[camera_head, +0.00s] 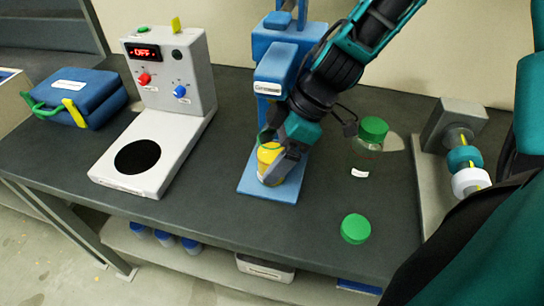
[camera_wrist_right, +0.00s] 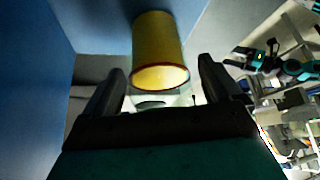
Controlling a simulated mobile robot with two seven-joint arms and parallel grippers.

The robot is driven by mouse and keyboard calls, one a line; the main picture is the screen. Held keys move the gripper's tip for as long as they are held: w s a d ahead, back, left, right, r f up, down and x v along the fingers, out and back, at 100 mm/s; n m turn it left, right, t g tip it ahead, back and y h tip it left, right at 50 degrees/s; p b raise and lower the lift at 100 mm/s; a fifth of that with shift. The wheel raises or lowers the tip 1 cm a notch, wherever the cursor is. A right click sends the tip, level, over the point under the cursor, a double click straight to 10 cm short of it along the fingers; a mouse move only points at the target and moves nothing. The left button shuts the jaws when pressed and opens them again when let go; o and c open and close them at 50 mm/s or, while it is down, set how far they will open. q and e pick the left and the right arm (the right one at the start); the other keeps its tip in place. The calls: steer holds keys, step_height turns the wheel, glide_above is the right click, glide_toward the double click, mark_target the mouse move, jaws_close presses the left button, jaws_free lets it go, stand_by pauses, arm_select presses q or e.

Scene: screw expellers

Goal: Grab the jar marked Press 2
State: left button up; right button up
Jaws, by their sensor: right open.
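A jar with a yellow body (camera_head: 268,156) stands on the base of the blue press (camera_head: 275,70). A pale label shows low on it, too small to read. My right gripper (camera_head: 280,165) is at this jar, partly in front of it. In the right wrist view the gripper (camera_wrist_right: 160,85) is open, with one finger on each side of the yellow cylinder (camera_wrist_right: 160,45) and clear glass beyond its rim. Gaps show beside both fingers. A second clear jar with a green lid (camera_head: 373,129) stands to the right; its label is also unreadable. My left gripper does not clearly show.
A loose green lid (camera_head: 355,228) lies near the table's front edge. A grey device (camera_head: 170,75) reading OFF stands left, with a blue case (camera_head: 80,95) beyond it. A machine with teal and white rings (camera_head: 465,158) stands right. The front middle of the dark table (camera_head: 260,222) is clear.

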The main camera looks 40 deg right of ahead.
steer(key=c, duration=1.3)
steer(key=shift+d+r, duration=0.1)
